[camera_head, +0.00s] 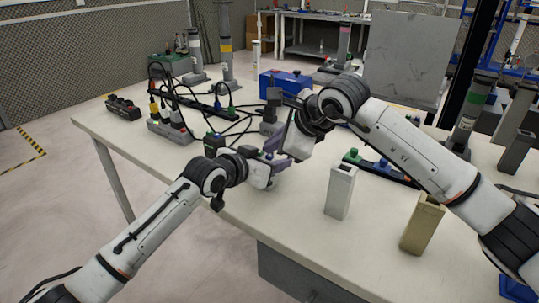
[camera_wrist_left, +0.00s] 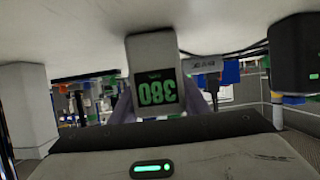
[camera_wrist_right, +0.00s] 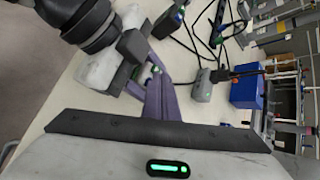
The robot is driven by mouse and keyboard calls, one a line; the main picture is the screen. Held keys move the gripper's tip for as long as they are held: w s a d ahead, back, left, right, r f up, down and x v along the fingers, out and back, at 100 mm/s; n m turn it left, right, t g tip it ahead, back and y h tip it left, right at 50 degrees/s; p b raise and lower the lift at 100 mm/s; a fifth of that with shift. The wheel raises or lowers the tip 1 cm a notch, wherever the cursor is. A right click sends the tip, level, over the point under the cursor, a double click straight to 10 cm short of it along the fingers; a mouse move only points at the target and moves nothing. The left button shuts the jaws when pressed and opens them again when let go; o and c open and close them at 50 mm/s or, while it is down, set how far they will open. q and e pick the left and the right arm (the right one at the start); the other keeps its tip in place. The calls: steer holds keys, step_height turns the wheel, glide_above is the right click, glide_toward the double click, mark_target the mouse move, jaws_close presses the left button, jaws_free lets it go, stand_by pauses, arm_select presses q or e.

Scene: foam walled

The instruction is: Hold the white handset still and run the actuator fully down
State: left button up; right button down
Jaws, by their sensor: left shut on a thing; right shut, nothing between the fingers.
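The white handset (camera_wrist_left: 155,55), with a green display that appears to read 380 upside down, is between the purple fingers of my left gripper (camera_head: 268,165), which is shut on it low over the table. In the head view the arms mostly hide the handset. My right gripper (camera_head: 282,148) is shut and empty, with its purple fingertips pointing down close beside the left gripper; in the right wrist view its fingers (camera_wrist_right: 158,95) reach to the handset area. I cannot tell whether they touch a button. Several column actuators stand around; one with a yellow band (camera_head: 224,45) stands at the back.
A white upright block (camera_head: 340,192) and a beige one (camera_head: 421,225) stand on the table's right. A blue toolbox (camera_head: 285,84) is behind the grippers. Black cables and a grey socket block (camera_head: 170,131) lie left. A grey box (camera_wrist_right: 201,88) with a cable is nearby.

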steer(key=shift+f, duration=0.55)
stand_by(1.9)
steer(key=shift+r, duration=0.1)
stand_by(1.8)
steer(key=shift+r, duration=0.85)
steer(key=shift+r, duration=0.1)
step_height(320, 180, up, 5)
steer(key=shift+f, duration=0.1)
stand_by(0.6)
arm_select(q)
steer(key=o, duration=1.2)
